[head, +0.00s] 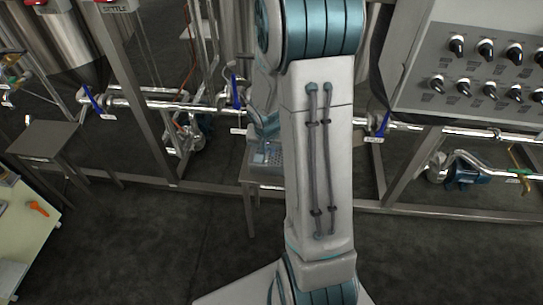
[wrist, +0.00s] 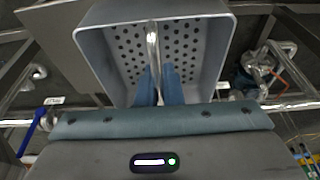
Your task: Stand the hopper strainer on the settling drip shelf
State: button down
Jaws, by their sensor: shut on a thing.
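The hopper strainer (wrist: 205,60) is a grey box with a perforated floor, its open side facing the wrist camera. My gripper (wrist: 160,84) is shut on its upright metal handle bar, with blue fingers on either side. In the head view, the strainer (head: 268,155) shows partly behind my arm, over or on a small grey stand (head: 250,178); I cannot tell if they touch. Another small grey shelf (head: 45,138) stands at the left, bare, below a steel tank. A SETTLE sign (head: 118,6) hangs at the upper left; which shelf it belongs to is unclear.
Steel pipes (head: 150,104) with blue valve handles run across behind. A control panel (head: 470,65) with black knobs fills the upper right. A pale bench (head: 22,225) with an orange item is at the left edge. The dark floor (head: 130,240) in front is clear.

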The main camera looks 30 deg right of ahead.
jog(key=shift+w+d+f, duration=0.8)
jog(key=shift+w+f, duration=0.05)
jog(key=shift+w, duration=0.25)
jog(key=shift+f+b, duration=1.05)
jog(key=shift+f, duration=0.95)
jog(key=shift+f, duration=0.1)
jog(key=c, duration=1.6)
grip_release()
